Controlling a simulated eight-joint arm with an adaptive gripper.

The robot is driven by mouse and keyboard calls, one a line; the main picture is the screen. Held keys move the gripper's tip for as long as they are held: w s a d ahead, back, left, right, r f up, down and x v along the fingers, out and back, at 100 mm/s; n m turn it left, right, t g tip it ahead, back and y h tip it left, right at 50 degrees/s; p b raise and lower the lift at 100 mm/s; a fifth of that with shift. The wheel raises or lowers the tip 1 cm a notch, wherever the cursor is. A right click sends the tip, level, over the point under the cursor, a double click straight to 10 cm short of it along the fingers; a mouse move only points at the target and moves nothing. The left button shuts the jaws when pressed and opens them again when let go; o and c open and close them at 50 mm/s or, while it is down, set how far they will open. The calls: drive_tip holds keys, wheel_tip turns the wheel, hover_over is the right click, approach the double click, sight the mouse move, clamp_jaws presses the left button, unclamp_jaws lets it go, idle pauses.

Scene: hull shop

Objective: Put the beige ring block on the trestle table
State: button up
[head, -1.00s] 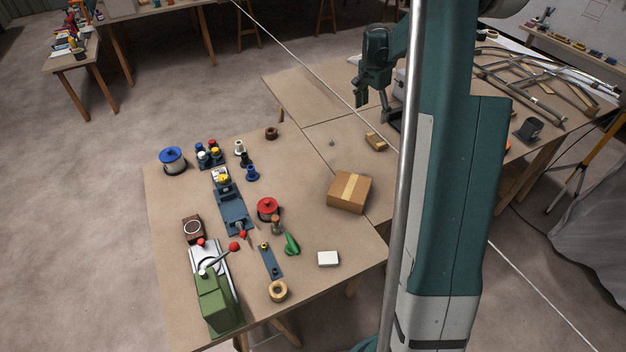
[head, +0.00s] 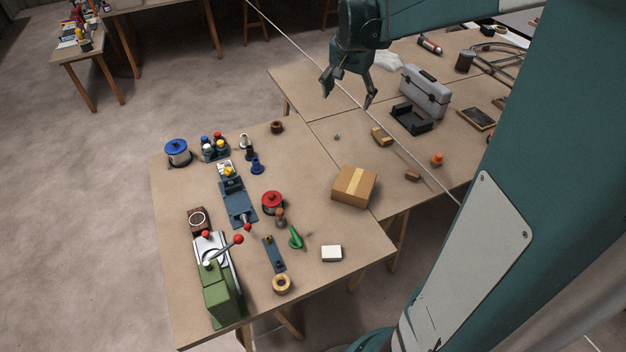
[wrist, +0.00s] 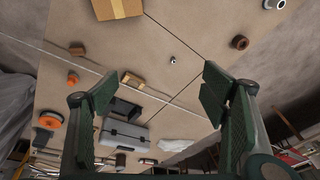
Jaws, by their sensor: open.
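The beige ring block (head: 281,284) lies flat near the front edge of the near wooden table (head: 350,285), just past the end of a dark blue strip. It is not visible in the wrist view. My gripper (head: 348,97) is open and empty, high over the back tables and far from the ring block. Its spread fingers also show in the wrist view (wrist: 160,85), with nothing between them. Several wooden tables stand on trestle-like legs; I cannot tell which one the task names.
A cardboard box (head: 354,186), red pot (head: 273,202), green lever machine (head: 222,297), white block (head: 331,253) and green item (head: 295,237) crowd the near table. A grey toolbox (head: 425,91) and black tray (head: 411,118) stand behind. A dark brown ring (head: 277,127) sits at the far edge.

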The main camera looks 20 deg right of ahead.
drive_tip(key=s+a+r+n+t, duration=0.1)
drive_tip(key=s+a+r+n, duration=0.15)
drive_tip(key=s+a, duration=0.45)
drive_tip(key=s+a+r+n+t, duration=0.1)
drive_tip(key=s+a+r+n, duration=0.15)
drive_tip(key=s+a, duration=0.5)
drive_tip(key=s+a+f+n+t, duration=0.1)
drive_tip(key=s+a+f+n, duration=0.1)
drive_tip(key=s+a, duration=0.3)
drive_tip(key=s+a+f+n+t+y, duration=0.1)
drive_tip(key=s+a+n, duration=0.3)
drive_tip(key=s, duration=0.4)
drive_tip(key=shift+s+a+f+y, duration=0.2)
drive_tip(key=shift+a+f+y, duration=0.1)
drive_tip(key=shift+a+f, duration=0.45)
